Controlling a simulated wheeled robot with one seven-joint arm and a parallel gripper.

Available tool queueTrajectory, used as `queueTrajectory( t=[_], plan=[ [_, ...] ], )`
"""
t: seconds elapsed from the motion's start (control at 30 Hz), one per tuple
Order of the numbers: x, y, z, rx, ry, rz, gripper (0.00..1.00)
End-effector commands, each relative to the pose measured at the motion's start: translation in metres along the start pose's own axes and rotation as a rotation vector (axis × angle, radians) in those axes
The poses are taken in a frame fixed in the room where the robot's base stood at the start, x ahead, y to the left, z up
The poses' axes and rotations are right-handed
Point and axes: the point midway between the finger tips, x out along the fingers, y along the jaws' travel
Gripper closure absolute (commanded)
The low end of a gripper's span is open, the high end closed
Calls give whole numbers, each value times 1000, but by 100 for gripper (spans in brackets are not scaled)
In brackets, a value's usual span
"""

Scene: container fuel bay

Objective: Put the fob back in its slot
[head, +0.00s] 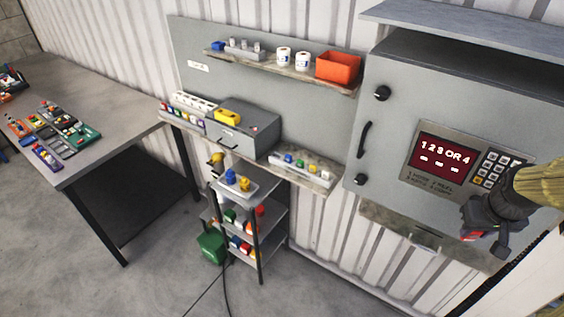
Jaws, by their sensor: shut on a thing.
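My gripper (486,232) is at the right, in front of the lower right of the grey cabinet, below its keypad. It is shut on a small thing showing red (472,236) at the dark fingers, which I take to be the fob. Most of the fob is hidden by the fingers. I cannot make out its slot. The grey cabinet (400,130) has a red display (444,157) reading "1 2 3 OR 4" with dashes below, and a keypad (495,170) partly behind my arm.
A ledge (385,222) juts out under the cabinet. Left of it are a wall panel with shelves, an orange bin (338,67), a grey box (240,132) and a trolley (262,215). A workbench (110,110) holds several coloured parts. The floor in front is mostly clear.

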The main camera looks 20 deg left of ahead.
Motion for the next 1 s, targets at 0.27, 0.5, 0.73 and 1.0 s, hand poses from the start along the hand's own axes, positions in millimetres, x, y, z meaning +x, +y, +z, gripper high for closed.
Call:
queueTrajectory(
  t=[0.27, 0.5, 0.73, 1.0],
  plan=[
    [8, -4, 0, -2, -1, -1, 91],
    [46, -26, -3, 0, -4, 0, 91],
    [91, -52, -5, 15, -5, 5, 91],
    [154, -87, 0, 41, -11, 13, 91]
  ],
)
